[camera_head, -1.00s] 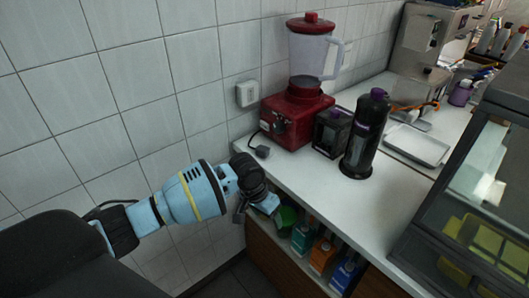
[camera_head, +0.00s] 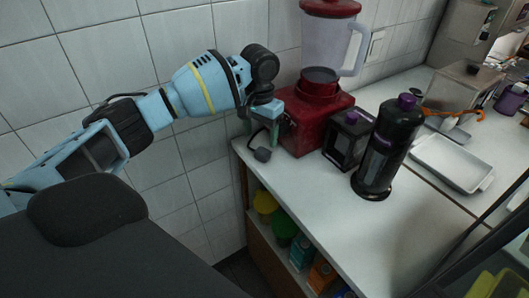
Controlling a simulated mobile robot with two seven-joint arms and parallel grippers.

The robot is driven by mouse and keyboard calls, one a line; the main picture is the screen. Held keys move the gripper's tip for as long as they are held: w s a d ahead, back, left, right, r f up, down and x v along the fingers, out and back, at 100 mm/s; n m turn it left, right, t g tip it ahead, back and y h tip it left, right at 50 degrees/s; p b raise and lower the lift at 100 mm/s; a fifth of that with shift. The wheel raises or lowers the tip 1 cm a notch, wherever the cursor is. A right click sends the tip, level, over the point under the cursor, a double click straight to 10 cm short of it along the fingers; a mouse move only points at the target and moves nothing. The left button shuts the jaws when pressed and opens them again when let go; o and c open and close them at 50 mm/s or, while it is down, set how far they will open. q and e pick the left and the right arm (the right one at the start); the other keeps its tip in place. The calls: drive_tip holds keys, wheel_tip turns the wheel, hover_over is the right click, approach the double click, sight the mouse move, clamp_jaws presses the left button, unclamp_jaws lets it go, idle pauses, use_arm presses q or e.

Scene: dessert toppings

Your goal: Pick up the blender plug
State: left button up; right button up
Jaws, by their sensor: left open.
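The blender plug (camera_head: 262,154) is a small dark grey block on the white counter, near its left corner. A dark cord runs from it toward the red blender (camera_head: 314,118), which stands against the tiled wall with a clear jug and red lid. My left gripper (camera_head: 260,130) is open and points down just above and behind the plug in the picture. Nothing shows between its fingers, and it appears apart from the plug. Its wrist hides part of the wall and the left side of the blender. My right gripper is out of view.
A dark box-shaped container (camera_head: 348,140) and a tall black bottle (camera_head: 386,148) stand right of the blender. A metal tray (camera_head: 452,163) lies farther right. The front counter (camera_head: 300,200) is clear. Coloured cartons sit on a shelf below.

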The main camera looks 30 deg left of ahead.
sight(260, 152)
use_arm(q)
wheel_tip(260, 152, down, 2)
drive_tip(key=shift+f, duration=0.45)
wheel_tip(260, 152, down, 4)
drive_tip(key=shift+w+a+f, duration=0.15)
drive_tip(key=shift+f, duration=0.1)
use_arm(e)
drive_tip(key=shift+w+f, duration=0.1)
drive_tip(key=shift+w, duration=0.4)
use_arm(q)
drive_tip(key=c, duration=1.1)
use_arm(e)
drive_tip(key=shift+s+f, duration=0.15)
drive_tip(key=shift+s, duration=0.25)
use_arm(q)
drive_tip(key=shift+r, duration=0.15)
drive_tip(key=shift+c, duration=0.2)
